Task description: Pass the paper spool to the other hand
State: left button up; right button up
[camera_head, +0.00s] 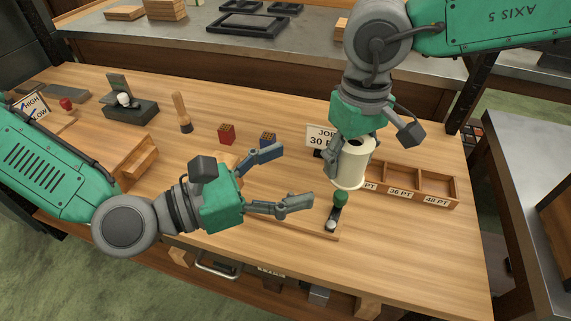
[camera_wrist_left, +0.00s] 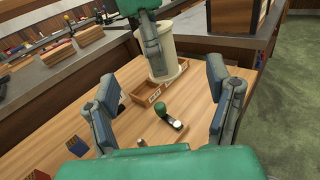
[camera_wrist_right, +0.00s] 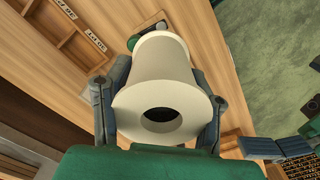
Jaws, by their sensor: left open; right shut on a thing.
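The paper spool (camera_head: 354,165) is a cream cylinder with flared ends and a dark hole. My right gripper (camera_head: 349,160) is shut on it and holds it above the right part of the table. In the right wrist view the spool (camera_wrist_right: 160,85) sits between both fingers of the right gripper (camera_wrist_right: 160,105). In the left wrist view the spool (camera_wrist_left: 157,50) is ahead, beyond the fingertips. My left gripper (camera_head: 285,178) is open and empty, with its fingers pointing right toward the spool and apart from it. It also shows open in the left wrist view (camera_wrist_left: 168,85).
A wooden tray with labelled compartments (camera_head: 432,201) stands behind and right of the spool. A green-knobbed tool (camera_head: 340,198) stands below it. A red block (camera_head: 226,133), a blue block (camera_head: 267,139) and a brush (camera_head: 182,112) stand farther back. The front right tabletop (camera_head: 420,260) is clear.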

aim_at(349, 148)
pick_arm(q)
jog(key=shift+n+t, duration=0.3)
jog(key=x, duration=0.8)
jog(key=r+x, duration=0.1)
jog(key=x, duration=0.3)
jog(key=shift+w, duration=0.1)
jog(key=shift+c, duration=0.4)
jog(key=c, duration=1.3)
jog(key=shift+c, duration=0.2)
pick_arm(e)
jog(key=o, duration=1.2)
jog(key=shift+c, duration=0.2)
jog(key=shift+r, duration=0.1)
